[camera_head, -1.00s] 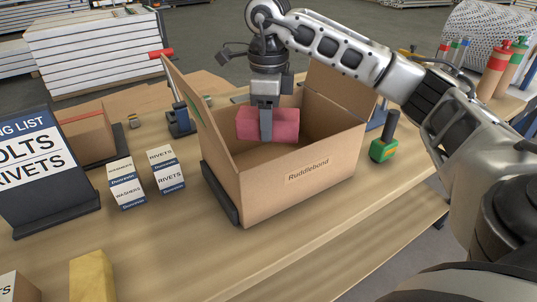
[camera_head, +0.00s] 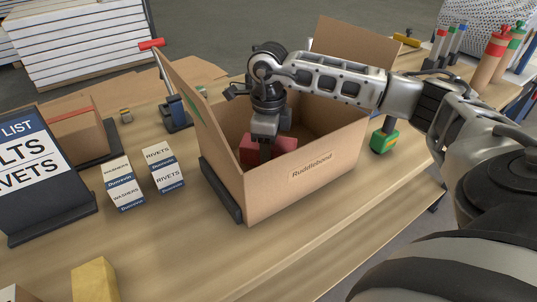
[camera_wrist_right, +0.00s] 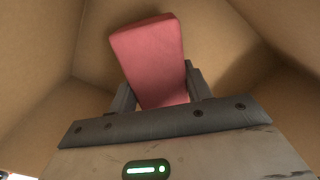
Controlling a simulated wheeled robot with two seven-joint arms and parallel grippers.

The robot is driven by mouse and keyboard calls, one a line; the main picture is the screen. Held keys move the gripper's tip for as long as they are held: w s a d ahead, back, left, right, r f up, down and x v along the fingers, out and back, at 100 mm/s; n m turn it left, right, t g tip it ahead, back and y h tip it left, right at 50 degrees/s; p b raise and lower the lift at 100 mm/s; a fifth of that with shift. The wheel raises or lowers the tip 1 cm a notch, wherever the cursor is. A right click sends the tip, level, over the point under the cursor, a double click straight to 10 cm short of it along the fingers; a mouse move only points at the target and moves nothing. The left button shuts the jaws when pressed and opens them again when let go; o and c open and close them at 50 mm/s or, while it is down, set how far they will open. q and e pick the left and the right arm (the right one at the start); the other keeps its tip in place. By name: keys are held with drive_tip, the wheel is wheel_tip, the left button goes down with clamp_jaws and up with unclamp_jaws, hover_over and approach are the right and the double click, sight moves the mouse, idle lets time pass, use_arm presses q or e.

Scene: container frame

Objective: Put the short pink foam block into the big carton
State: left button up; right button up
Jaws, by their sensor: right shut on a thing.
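The big carton (camera_head: 300,190) stands open on the workbench, with "Ruddlebond" on its front wall and its flaps up. The short pink foam block (camera_head: 283,146) is inside the carton, below its rim; the front wall hides its lower part. My right gripper (camera_head: 264,150) reaches down into the carton and is shut on the block. In the right wrist view the block (camera_wrist_right: 152,62) sits between the two fingers, with cardboard walls around it. I cannot tell whether the block touches the carton's floor. My left gripper is not in view.
Small rivet and washer boxes (camera_head: 164,167) stand left of the carton, near a packing list sign (camera_head: 30,170). A yellow block (camera_head: 95,281) is at the front left. A green-based tool (camera_head: 384,140) stands close to the carton's right side.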

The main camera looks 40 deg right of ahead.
wheel_tip(320, 180, down, 2)
drive_tip(key=shift+f, duration=0.55)
drive_tip(key=o, duration=0.9)
drive_tip(key=shift+o, duration=0.2)
drive_tip(key=shift+r, duration=0.35)
wheel_tip(320, 180, up, 12)
drive_tip(key=shift+f+b, duration=0.15)
drive_tip(key=shift+b, duration=0.25)
drive_tip(key=shift+f, duration=0.15)
